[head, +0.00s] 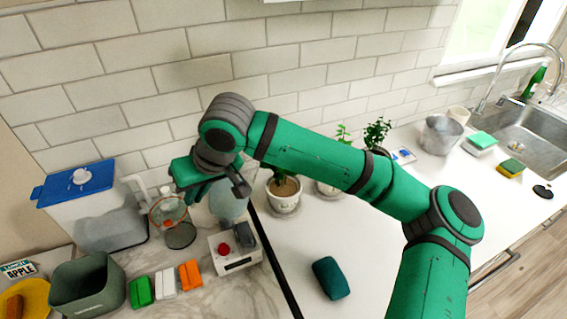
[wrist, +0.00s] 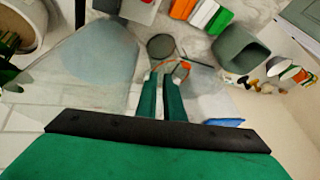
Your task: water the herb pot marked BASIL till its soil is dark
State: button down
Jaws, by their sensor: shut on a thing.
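My gripper (head: 183,198) is over the left part of the counter, its fingers closed on a clear round piece with an orange ring (head: 168,213). In the wrist view the orange ring (wrist: 183,67) shows at the fingertips; the clear piece's full shape is hard to make out. A white plant pot (head: 284,201) with brown soil stands right of the gripper, its plant partly behind my arm. A second white pot (head: 327,188) is mostly hidden by my arm, and a bushy plant (head: 377,132) stands farther right. I can read no BASIL mark on any pot.
A pale-blue translucent vessel (head: 228,204) stands between gripper and pots. A blue-lidded container (head: 95,215) is at left, near a grey-green bin (head: 88,287). A white device with a red knob (head: 235,258) and a teal cloth-like block (head: 331,278) lie in front. The sink (head: 530,135) is far right.

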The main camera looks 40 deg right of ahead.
jog(key=shift+d+r+m+y, duration=0.4)
jog(key=shift+d+r+y, duration=0.6)
jog(key=shift+d+y, duration=0.2)
jog(key=d+r+y, duration=0.1)
jog(key=r, duration=0.1)
jog(key=d+r+t+y, duration=0.1)
jog(key=d+y, duration=0.1)
jog(key=shift+s+r+m+b, duration=0.2)
jog(key=shift+r+m+b, duration=0.1)
jog(key=shift+r+b, duration=0.1)
jog(key=shift+d+r+y+b, duration=0.3)
jog(key=shift+r+y, duration=0.1)
jog(key=shift+r, duration=0.1)
jog(key=shift+d+r+y+b, duration=0.15)
jog(key=shift+r+y+b, duration=0.15)
jog(key=shift+r+y, duration=0.15)
jog(key=shift+d+r+m+b, duration=0.25)
jog(key=shift+r+m+b, duration=0.1)
jog(key=shift+b, duration=0.1)
jog(key=shift+a+f, duration=0.1)
jog(key=shift+d+r+y+b, duration=0.35)
jog(key=shift+r+y+b, duration=0.15)
jog(key=shift+b, duration=1.95)
